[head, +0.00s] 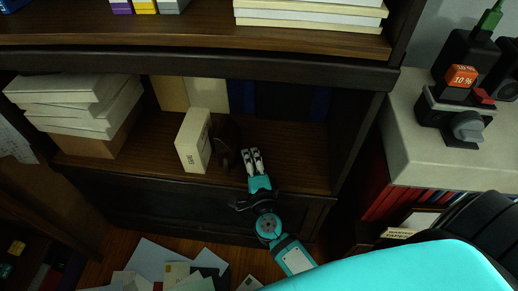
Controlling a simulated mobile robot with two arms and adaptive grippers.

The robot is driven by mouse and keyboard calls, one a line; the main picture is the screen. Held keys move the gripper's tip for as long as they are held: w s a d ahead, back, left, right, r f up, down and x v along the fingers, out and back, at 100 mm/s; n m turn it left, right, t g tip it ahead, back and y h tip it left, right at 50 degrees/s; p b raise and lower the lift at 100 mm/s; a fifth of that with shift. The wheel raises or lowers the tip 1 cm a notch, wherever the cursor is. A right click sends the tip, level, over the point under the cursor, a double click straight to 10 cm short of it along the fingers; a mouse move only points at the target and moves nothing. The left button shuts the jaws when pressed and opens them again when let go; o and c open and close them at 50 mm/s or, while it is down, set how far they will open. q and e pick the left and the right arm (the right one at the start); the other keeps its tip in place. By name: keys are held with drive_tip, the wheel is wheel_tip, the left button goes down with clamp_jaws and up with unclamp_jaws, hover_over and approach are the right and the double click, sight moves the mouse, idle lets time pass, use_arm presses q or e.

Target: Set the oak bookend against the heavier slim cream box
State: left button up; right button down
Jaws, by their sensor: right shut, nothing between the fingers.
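A slim cream box (190,143) stands upright on the wooden shelf, with small dark print low on its near edge. A dark brown piece, which looks like the oak bookend (226,138), stands just right of the box, very close to it. I cannot tell whether they touch. My right gripper (252,154) is shut and empty at the shelf's front, just right of the brown piece. Two more pale upright pieces, one tan (170,93) and one cream (207,93), stand at the back of the shelf. My left gripper is not in view.
A stack of white boxes (75,108) fills the shelf's left end. Dark blue items (290,103) stand at the back. The shelf is clear to the right of my gripper. The upper shelf's front edge (200,60) overhangs. Papers (155,258) lie on the floor.

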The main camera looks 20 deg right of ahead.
drive_tip(key=shift+w+d+r, duration=0.25)
drive_tip(key=shift+d+r, duration=0.15)
drive_tip(key=shift+d, duration=0.15)
drive_tip(key=shift+s+d, duration=0.15)
drive_tip(key=shift+d, duration=0.4)
drive_tip(key=shift+s+d+f, duration=0.1)
drive_tip(key=shift+d, duration=0.2)
drive_tip(key=shift+d+f, duration=0.25)
drive_tip(key=shift+d, duration=0.1)
drive_tip(key=shift+s+a, duration=0.15)
drive_tip(key=shift+a, duration=0.1)
drive_tip(key=s+a, duration=0.2)
drive_tip(key=s, duration=0.1)
drive_tip(key=s+a, duration=0.1)
drive_tip(key=shift+s+a, duration=0.1)
drive_tip(key=shift+s, duration=0.3)
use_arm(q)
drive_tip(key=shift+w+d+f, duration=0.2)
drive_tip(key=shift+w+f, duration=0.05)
use_arm(e)
drive_tip(key=shift+s+a, duration=0.45)
drive_tip(key=shift+s, duration=0.35)
drive_tip(key=shift+s+a, duration=0.5)
drive_tip(key=shift+s, duration=0.25)
drive_tip(key=shift+s+a, duration=0.45)
drive_tip(key=shift+s, duration=0.35)
